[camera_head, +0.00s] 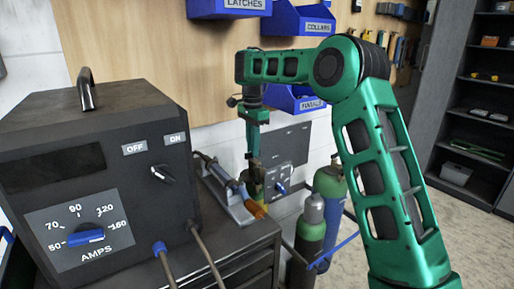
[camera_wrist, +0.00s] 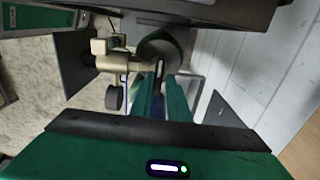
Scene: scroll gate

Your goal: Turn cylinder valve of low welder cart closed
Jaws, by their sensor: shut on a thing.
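My gripper (camera_head: 256,180) points down behind the cart's far edge in the head view; its tips are hard to make out there. In the wrist view, the green fingers of my gripper (camera_wrist: 163,82) are close together, shut on a small part of the cylinder valve. The pale brass valve body (camera_wrist: 128,63) runs left from the fingertips, with a dark round part (camera_wrist: 114,97) below it. A dark rounded shape (camera_wrist: 163,48) lies just beyond the tips. The valve's handle is mostly hidden between the fingers, so its turn cannot be told.
A dark welder (camera_head: 95,165) with an amps knob sits on a cart (camera_head: 250,262). A torch with an orange tip (camera_head: 253,209) lies on the cart. Two green-topped cylinders (camera_head: 311,222) (camera_head: 329,182) stand right of it. Blue bins (camera_head: 300,20) hang on the wall; shelves (camera_head: 485,100) stand right.

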